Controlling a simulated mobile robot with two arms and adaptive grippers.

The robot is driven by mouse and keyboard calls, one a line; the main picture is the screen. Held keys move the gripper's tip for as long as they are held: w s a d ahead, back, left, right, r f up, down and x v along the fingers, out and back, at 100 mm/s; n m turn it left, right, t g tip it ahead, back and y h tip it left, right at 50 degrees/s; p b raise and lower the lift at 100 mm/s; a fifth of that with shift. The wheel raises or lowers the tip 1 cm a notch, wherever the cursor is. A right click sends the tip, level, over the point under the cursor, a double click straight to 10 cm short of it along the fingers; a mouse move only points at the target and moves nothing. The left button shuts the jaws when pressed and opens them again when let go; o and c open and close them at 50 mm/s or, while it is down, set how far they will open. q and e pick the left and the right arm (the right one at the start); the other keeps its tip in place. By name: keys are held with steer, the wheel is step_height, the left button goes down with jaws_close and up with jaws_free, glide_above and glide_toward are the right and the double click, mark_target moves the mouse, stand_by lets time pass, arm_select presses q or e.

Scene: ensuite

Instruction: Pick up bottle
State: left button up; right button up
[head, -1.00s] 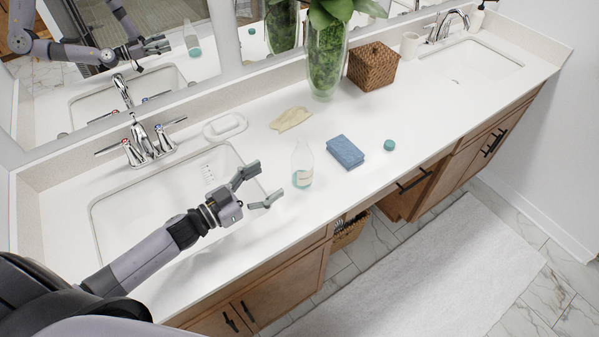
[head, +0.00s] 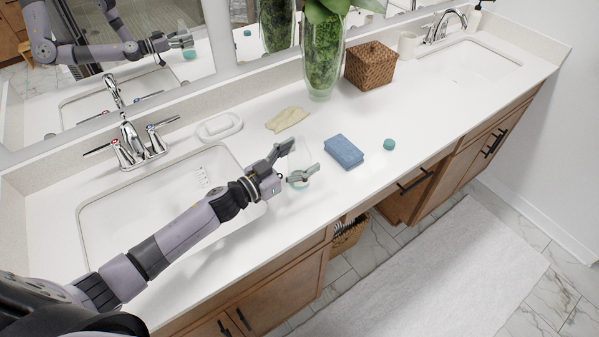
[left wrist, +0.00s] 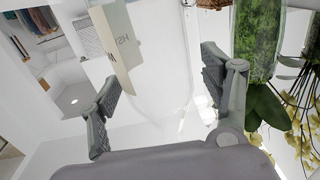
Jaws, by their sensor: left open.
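The bottle (head: 303,155) is clear with a teal lower part and stands on the white counter right of the left sink. My left gripper (head: 304,161) is open, with its fingers on either side of the bottle and partly hiding it. In the left wrist view the clear bottle (left wrist: 158,75) fills the space between the open fingers (left wrist: 165,100), with a pale lettered label on its left side. I cannot tell whether a finger touches it. My right gripper is not in view.
A blue sponge (head: 344,151) and a teal cap (head: 389,144) lie to the right of the bottle. A beige cloth (head: 287,119) and a soap dish (head: 219,127) are behind. A glass vase (head: 323,65) and a woven box (head: 370,66) stand farther back. The faucet (head: 139,142) rises behind the sink.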

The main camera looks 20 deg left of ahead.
arm_select(q)
steer(key=shift+s, duration=0.1)
steer(key=shift+c, duration=0.8)
steer(key=c, duration=1.2)
